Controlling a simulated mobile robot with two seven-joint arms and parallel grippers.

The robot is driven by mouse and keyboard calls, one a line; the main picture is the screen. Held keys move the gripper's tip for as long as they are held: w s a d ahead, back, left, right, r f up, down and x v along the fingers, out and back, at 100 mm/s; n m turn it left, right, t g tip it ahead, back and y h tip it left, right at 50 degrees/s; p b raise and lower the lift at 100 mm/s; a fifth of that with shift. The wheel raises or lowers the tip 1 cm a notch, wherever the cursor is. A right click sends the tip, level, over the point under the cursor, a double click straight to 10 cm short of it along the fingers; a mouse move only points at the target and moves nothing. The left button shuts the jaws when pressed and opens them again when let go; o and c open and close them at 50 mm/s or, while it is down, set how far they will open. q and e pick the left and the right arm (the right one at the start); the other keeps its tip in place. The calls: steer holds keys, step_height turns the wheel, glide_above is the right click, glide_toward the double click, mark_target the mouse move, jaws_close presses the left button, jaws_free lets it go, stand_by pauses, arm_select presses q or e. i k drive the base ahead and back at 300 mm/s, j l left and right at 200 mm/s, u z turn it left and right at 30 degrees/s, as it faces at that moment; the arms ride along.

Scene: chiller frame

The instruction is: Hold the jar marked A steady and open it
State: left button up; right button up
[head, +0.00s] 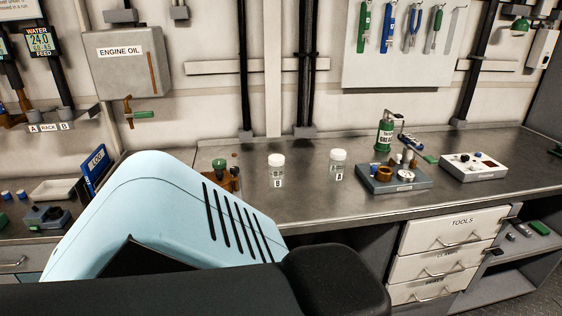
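Two small clear jars with pale lids stand upright on the steel worktop. The left jar (277,172) carries a white label that reads B. The right jar (338,166) carries a small label that looks like A, though it is hard to read at this size. Both lids appear to be on, and the jars stand apart from each other. Neither of my grippers shows in the head view, and nothing is touching either jar.
A grey tray of parts (372,184) and a green grease can (385,135) stand right of the jars. A white control box (473,167) is farther right. A brown holder (222,178) is left of them. The worktop (310,203) in front of the jars is clear.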

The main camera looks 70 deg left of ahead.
mark_target(336, 167)
steer(key=u, duration=2.1)
